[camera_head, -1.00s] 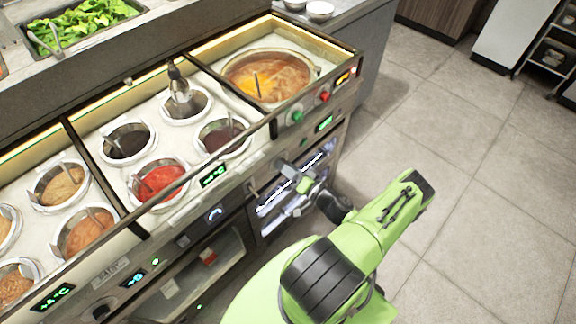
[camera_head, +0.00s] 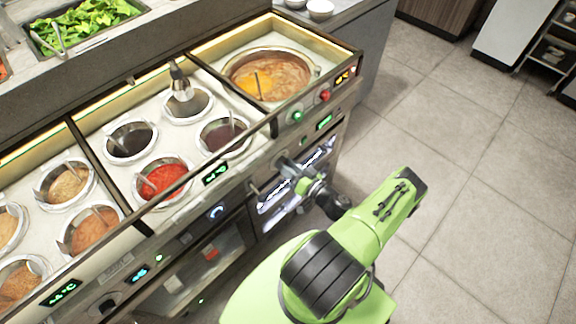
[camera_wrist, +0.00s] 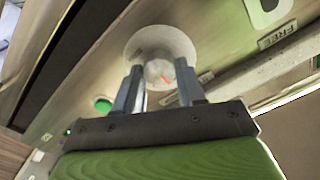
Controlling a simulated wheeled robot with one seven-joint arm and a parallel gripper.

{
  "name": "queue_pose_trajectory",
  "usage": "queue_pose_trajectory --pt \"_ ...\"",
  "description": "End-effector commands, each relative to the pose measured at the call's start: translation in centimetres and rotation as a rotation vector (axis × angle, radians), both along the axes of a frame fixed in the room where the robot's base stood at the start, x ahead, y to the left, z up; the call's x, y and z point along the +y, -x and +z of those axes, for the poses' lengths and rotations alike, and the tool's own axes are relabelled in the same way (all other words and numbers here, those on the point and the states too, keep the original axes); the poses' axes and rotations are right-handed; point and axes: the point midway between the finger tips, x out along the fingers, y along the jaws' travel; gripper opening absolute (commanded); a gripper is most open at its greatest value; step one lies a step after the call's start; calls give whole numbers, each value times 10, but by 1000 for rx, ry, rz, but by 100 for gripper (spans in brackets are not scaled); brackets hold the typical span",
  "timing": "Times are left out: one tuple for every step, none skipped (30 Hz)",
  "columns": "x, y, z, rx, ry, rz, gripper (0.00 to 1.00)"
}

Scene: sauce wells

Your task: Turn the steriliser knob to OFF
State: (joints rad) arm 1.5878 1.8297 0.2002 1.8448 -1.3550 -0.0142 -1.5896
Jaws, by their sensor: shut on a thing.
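The steriliser knob (camera_wrist: 158,72) is a pale round knob on a light round base plate (camera_wrist: 150,38), on the front panel. In the wrist view a short red mark shows on its face, towards the lower right. My gripper (camera_wrist: 160,68) has one finger on each side of the knob and is shut on it. In the head view my gripper (camera_head: 288,166) is at the counter's front panel, below the right-hand well, and hides the knob. No OFF label can be read.
A green button (camera_wrist: 103,104) is left of the gripper, and a label reading "FREE" (camera_wrist: 278,35) is at upper right. In the head view, sauce wells (camera_head: 165,178) and a large soup pot (camera_head: 268,75) sit above the panel. The tiled floor (camera_head: 480,200) on the right is clear.

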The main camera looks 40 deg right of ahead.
Motion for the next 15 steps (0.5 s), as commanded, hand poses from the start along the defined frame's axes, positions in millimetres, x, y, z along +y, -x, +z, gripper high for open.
queue_pose_trajectory --pt "0 0 -2 4 2 1 9" --pt "0 0 -2 4 1 1 9" --pt "0 0 -2 4 1 1 9" --pt "0 0 -2 4 1 1 9" --pt "0 0 -2 4 1 1 41" --pt "0 0 -1 4 1 1 47" --pt "0 0 -1 3 1 1 51" --pt "0 0 -1 3 1 1 56" --pt "0 0 -1 3 1 1 62" --pt "0 0 -1 2 1 0 64" --pt "0 0 -1 2 0 0 64" --pt "0 0 -1 2 0 0 64" --pt "0 0 -1 1 0 0 64" --pt "0 0 0 1 0 0 64" --pt "0 0 0 1 0 0 64"
